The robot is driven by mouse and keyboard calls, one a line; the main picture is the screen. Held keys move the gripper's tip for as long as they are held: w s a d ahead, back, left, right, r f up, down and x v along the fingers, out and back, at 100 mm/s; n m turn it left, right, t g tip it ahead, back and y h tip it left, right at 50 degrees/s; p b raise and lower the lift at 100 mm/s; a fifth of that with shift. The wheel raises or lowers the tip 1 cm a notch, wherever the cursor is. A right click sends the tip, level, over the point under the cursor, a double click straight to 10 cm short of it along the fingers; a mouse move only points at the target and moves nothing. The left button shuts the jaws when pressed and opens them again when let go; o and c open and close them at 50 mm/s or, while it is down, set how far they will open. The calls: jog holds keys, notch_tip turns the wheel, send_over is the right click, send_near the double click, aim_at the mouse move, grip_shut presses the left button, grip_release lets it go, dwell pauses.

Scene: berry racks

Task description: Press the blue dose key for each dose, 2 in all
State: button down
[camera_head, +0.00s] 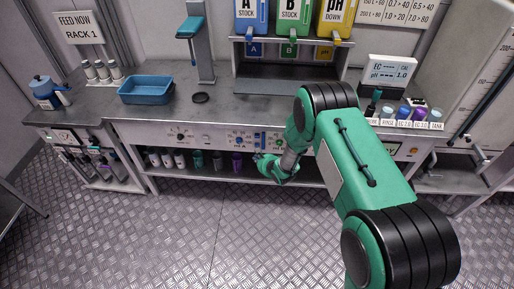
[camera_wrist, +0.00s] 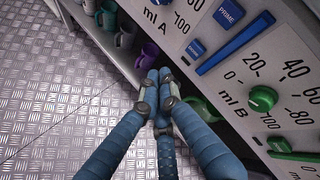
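The control panel front (camera_head: 215,138) has a blue section marked ml A. In the wrist view a long blue bar (camera_wrist: 235,43) lies on the panel right of the ml A scale, with a small blue key (camera_wrist: 195,49) at its lower left and a blue PRIME key (camera_wrist: 229,14) above. I cannot read which of these is the dose key. My gripper (camera_wrist: 159,82) has its blue fingers drawn together at the tips, with nothing seen between them. The tips are left of and below the blue keys, apart from them. In the head view my gripper (camera_head: 262,166) is low before the panel.
A green dial (camera_wrist: 263,98) and green key (camera_wrist: 279,145) marked ml B sit right of the blue section. Cups (camera_wrist: 148,55) stand on the shelf under the panel. A blue tray (camera_head: 146,90) is on the bench. The floor in front is clear.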

jog(key=shift+w, duration=2.3)
jog(key=shift+w, duration=0.85)
dwell(0.7)
jog(key=shift+s, duration=0.9)
dwell(0.3)
jog(key=shift+s+p, duration=0.75)
jog(key=shift+s, duration=1.75)
